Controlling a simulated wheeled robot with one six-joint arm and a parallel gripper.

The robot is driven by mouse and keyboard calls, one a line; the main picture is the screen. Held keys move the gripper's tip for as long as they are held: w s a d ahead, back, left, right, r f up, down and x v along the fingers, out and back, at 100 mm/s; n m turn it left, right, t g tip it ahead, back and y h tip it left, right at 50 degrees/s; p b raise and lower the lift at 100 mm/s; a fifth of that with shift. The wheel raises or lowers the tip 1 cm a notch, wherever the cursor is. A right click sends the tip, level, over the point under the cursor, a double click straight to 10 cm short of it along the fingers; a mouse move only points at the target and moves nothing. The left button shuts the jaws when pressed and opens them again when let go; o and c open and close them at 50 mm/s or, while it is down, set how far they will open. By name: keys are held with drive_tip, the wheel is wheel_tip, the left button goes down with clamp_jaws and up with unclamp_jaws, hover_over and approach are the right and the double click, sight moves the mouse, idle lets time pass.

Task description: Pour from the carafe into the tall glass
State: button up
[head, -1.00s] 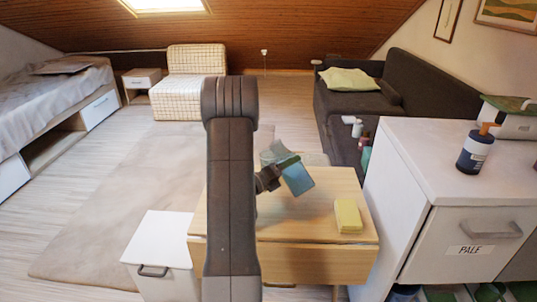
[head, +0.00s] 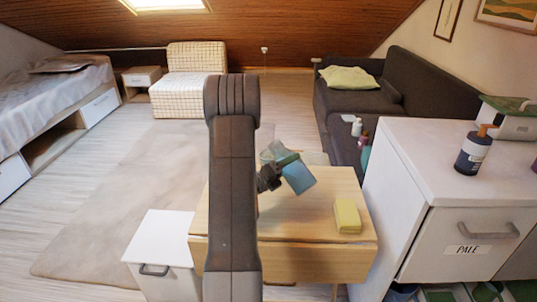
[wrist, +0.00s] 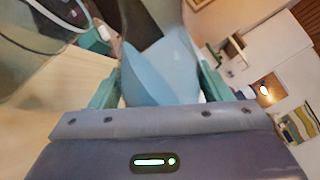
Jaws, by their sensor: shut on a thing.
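The carafe (head: 299,176) is clear with blue liquid in it. In the head view it hangs tilted above the wooden table, its clear upper part leaning up and left. My gripper (head: 270,177) is shut on it from the left. In the wrist view the blue liquid (wrist: 165,70) lies between my gripper's fingers (wrist: 155,88), its surface slanted against the glass. A dark curved rim shows at the upper left there; I cannot tell whose it is. I cannot make out the tall glass in the head view; my arm covers part of the table.
The wooden table (head: 300,220) has a yellow block (head: 347,216) near its front right corner. A white cabinet (head: 160,240) stands to its left. A white drawer unit (head: 440,190) with a pump bottle (head: 474,150) stands to the right. Carpet lies behind the table.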

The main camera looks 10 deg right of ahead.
drive_tip(key=shift+s+r+n+p, duration=0.1)
drive_tip(key=shift+n+p, duration=0.65)
drive_tip(key=shift+n, duration=0.45)
idle(0.5)
drive_tip(key=shift+w+a+r+n+t+p, duration=0.1)
drive_tip(key=shift+w+r+n+t+p, duration=0.2)
drive_tip(key=shift+n+p, duration=0.3)
drive_tip(key=shift+w+a+r+n+t+p, duration=0.15)
drive_tip(key=shift+r+n+p, duration=0.25)
drive_tip(key=shift+p, duration=0.4)
idle(0.8)
drive_tip(key=shift+d+r+n+p, duration=0.1)
drive_tip(key=shift+r+n+p, duration=0.25)
drive_tip(key=shift+n+p, duration=0.4)
idle(2.6)
drive_tip(key=f+m+b, duration=0.1)
drive_tip(key=b, duration=0.1)
drive_tip(key=f+m+b, duration=0.2)
drive_tip(key=shift+s+d+b, duration=0.15)
drive_tip(key=shift+s+b, duration=0.2)
drive_tip(key=shift+b, duration=0.05)
drive_tip(key=shift+s+m+g+b, duration=0.1)
drive_tip(key=shift+m+g+b, duration=0.15)
drive_tip(key=shift+m+b, duration=0.25)
drive_tip(key=shift+r+m, duration=0.4)
drive_tip(key=shift+m, duration=0.05)
